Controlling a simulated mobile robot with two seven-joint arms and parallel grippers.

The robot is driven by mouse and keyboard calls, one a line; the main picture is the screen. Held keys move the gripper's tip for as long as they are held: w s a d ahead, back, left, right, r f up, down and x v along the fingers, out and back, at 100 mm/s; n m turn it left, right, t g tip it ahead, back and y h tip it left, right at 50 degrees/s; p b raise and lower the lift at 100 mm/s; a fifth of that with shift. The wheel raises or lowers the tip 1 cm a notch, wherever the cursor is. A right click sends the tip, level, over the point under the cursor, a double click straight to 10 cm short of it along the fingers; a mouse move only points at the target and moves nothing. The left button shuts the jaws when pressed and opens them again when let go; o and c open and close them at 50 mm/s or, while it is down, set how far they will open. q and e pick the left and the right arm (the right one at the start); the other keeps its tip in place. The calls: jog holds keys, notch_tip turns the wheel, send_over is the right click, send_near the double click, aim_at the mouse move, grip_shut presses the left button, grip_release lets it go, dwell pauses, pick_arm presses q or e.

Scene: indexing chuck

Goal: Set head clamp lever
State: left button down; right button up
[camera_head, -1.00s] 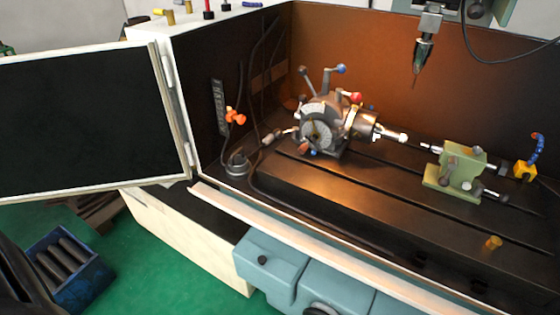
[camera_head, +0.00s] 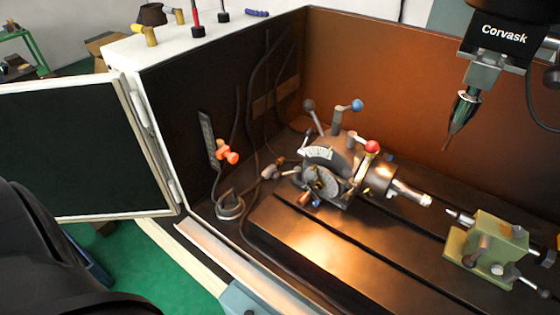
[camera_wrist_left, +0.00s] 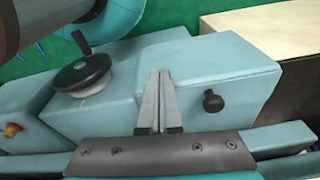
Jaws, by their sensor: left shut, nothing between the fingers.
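The indexing head (camera_head: 325,182) stands on the dark machine table inside the enclosure in the head view. Levers rise from it: one with a blue knob (camera_head: 357,105), one with a dark knob (camera_head: 309,105) and one with a red knob (camera_head: 371,147). I cannot tell which is the clamp lever. My left gripper (camera_wrist_left: 161,73) shows only in the left wrist view, with its fingers together and empty. It is over the blue-green front housing of the machine, away from the head. My right gripper is not in view.
The open enclosure door (camera_head: 70,150) stands at the left. A green tailstock (camera_head: 490,247) sits right of the head, and a spindle with a pointed tool (camera_head: 464,112) hangs above. The wrist view shows a black handwheel (camera_wrist_left: 82,72) and a small black knob (camera_wrist_left: 213,101).

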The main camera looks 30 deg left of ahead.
pick_arm(q)
jog(key=w+r+t+p, duration=0.1)
jog(key=w+r+p, duration=0.2)
jog(key=r, duration=0.8)
jog(key=w+d+r+p, duration=0.1)
jog(key=w+r+p, duration=0.2)
jog(key=r, duration=0.8)
jog(key=w+r+t+p, duration=0.1)
jog(key=w+r+p, duration=0.25)
jog(key=r, duration=0.75)
jog(key=w+a+n, duration=0.2)
jog(key=w+a, duration=0.2)
jog(key=w, duration=1.1)
jog(key=w+a+r+n+y, duration=0.2)
jog(key=w+a+r+n, duration=0.3)
jog(key=w+a, duration=0.65)
notch_tip(320, 180, down, 9)
jog(key=s+b, duration=0.1)
jog(key=shift+m, duration=0.4)
jog(key=shift+a, duration=0.1)
